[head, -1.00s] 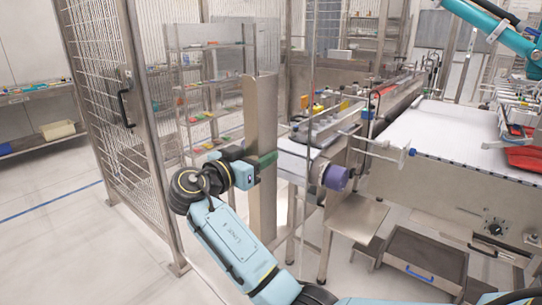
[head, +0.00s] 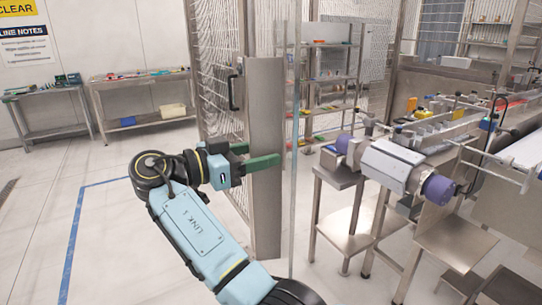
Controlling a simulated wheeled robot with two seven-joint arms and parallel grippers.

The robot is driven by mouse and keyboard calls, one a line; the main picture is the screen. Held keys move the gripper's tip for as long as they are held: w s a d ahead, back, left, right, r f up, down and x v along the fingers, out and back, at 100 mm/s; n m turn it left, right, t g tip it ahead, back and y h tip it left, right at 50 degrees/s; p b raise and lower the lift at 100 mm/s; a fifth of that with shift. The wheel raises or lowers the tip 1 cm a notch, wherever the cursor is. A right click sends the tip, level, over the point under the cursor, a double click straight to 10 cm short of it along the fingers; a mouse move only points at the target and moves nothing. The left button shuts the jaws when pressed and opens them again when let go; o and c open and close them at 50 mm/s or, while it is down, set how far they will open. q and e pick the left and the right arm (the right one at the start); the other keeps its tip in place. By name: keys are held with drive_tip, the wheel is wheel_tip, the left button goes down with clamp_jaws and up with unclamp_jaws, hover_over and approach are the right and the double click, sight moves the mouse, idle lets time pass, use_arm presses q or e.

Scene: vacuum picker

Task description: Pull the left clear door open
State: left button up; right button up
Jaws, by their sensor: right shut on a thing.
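My right gripper (head: 251,156) has green fingers and reaches in from the bottom with its blue-grey arm. Its fingers lie on either side of a tall, upright steel panel (head: 266,205), closed on its left part. Just right of the panel is a thin clear vertical edge (head: 294,130), apparently the left clear door seen nearly edge-on. How the panel joins the clear door is hard to tell. My left gripper is not in view.
A mesh fence with a black handle (head: 233,92) stands behind the panel. Right of the door are a steel stand (head: 342,178) and a conveyor machine with purple-ended rollers (head: 437,189). Wall benches (head: 140,78) stand at the back left. The floor at left is open, with a blue line (head: 75,235).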

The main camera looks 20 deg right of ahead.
sight(260, 103)
drive_tip(key=shift+w+d, duration=0.1)
drive_tip(key=shift+w, duration=0.1)
drive_tip(key=o, duration=1)
drive_tip(key=shift+f, duration=0.1)
drive_tip(key=shift+o, duration=0.4)
drive_tip(key=shift+w+f, duration=0.15)
drive_tip(key=shift+w, duration=0.05)
drive_tip(key=shift+s+f, duration=0.1)
drive_tip(key=shift+f, duration=0.05)
drive_tip(key=r, duration=0.7)
drive_tip(key=d+r+p, duration=0.1)
drive_tip(key=r, duration=0.2)
drive_tip(key=shift+s+r, duration=0.15)
drive_tip(key=shift+r, duration=0.1)
